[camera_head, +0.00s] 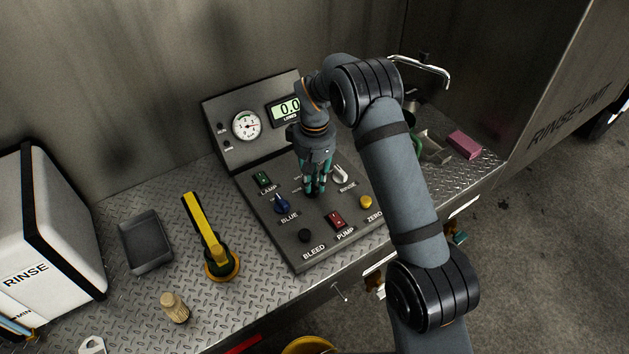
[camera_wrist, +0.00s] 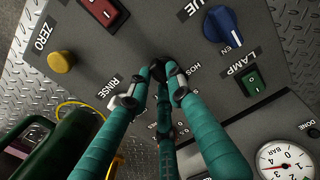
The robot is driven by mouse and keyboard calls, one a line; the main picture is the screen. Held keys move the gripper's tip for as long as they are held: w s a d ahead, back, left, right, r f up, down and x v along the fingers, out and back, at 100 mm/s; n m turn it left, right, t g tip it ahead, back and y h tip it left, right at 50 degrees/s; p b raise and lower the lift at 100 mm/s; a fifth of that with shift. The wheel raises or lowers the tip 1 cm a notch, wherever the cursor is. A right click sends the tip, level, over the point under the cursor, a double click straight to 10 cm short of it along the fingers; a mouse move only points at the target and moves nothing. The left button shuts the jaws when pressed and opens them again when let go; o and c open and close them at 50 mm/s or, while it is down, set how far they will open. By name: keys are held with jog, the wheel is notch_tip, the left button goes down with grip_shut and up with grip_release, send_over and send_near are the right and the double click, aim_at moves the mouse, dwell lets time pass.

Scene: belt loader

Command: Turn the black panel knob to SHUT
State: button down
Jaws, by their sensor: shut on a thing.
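The black panel knob (camera_wrist: 157,70) shows as a small dark part between the fingertips in the wrist view. Its pointer and most of its body are hidden by the fingers, so I cannot tell its setting. My gripper (camera_head: 315,192) points down onto the middle of the grey control panel (camera_head: 275,230), shut on the knob. In the wrist view its teal fingers (camera_wrist: 160,80) close around the knob from several sides. A label beginning "HOS" is partly covered beside it.
Close by are the blue knob (camera_head: 282,204), the silver RINSE knob (camera_head: 340,174), the green LAMP switch (camera_head: 263,180), red PUMP switch (camera_head: 335,219), yellow ZERO button (camera_head: 366,201) and black BLEED button (camera_head: 305,236). A yellow-handled valve (camera_head: 205,229) stands left of the panel.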

aim_at(314, 185)
jog(key=c, duration=1.6)
grip_release()
jog(key=shift+o, duration=0.2)
notch_tip(314, 185, up, 12)
notch_tip(314, 185, down, 12)
jog(key=shift+r, duration=0.1)
